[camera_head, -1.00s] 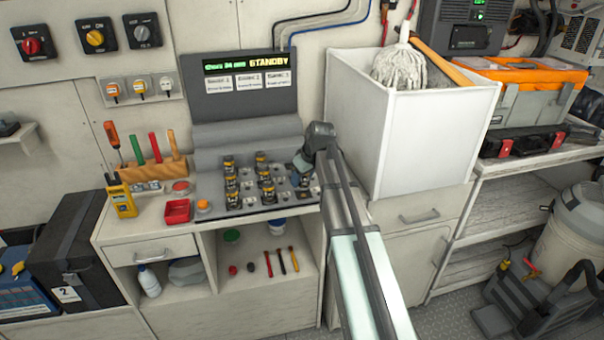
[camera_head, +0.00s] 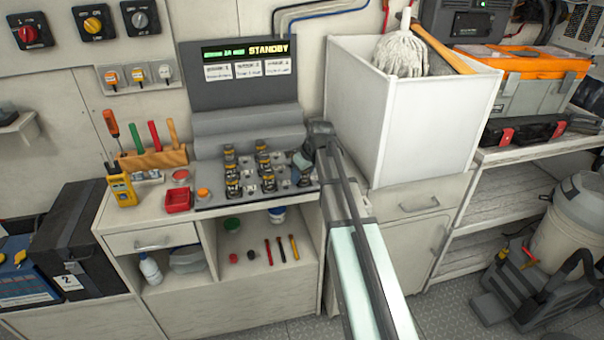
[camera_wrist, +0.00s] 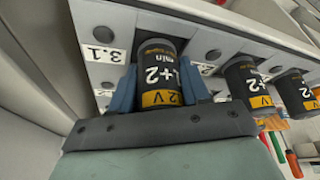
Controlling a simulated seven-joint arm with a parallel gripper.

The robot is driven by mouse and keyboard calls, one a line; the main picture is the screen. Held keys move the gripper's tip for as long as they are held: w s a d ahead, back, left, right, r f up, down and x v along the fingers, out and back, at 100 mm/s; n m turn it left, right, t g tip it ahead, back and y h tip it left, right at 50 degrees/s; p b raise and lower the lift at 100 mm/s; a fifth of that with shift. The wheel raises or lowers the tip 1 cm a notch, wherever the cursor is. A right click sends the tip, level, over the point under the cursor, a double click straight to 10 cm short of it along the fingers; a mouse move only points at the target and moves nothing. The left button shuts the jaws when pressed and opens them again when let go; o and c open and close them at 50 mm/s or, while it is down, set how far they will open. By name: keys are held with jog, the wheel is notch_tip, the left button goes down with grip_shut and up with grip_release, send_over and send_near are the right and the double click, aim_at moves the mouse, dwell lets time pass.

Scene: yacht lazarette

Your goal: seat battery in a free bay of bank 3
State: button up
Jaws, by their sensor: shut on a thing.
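My gripper (camera_wrist: 158,92) is shut on a dark cylindrical battery (camera_wrist: 158,70) with a yellow band and white lettering, one blue finger on each side. The battery's far end is close to the grey bay panel (camera_wrist: 112,15), beside the label 3.1 (camera_wrist: 97,36). I cannot tell whether that end is inside a bay or just in front of it. In the head view my gripper (camera_head: 304,162) is over the right side of the battery console (camera_head: 222,197). Several batteries (camera_head: 232,180) stand in its left and middle bays. The held battery is mostly hidden there.
A display (camera_head: 245,62) reading STANDBY rises behind the bays. A tall white bin (camera_head: 425,125) with a mop stands close at the right of my gripper. A red tray (camera_head: 178,200) and a tool rack (camera_head: 150,160) are at the left. Seated batteries (camera_wrist: 245,85) stand beside the held one.

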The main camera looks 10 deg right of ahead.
jog(key=o, duration=1.1)
jog(key=shift+o, duration=0.7)
jog(key=shift+a, duration=0.1)
jog(key=shift+s+f, duration=0.1)
jog(key=v, duration=1.4)
jog(key=shift+d, duration=0.2)
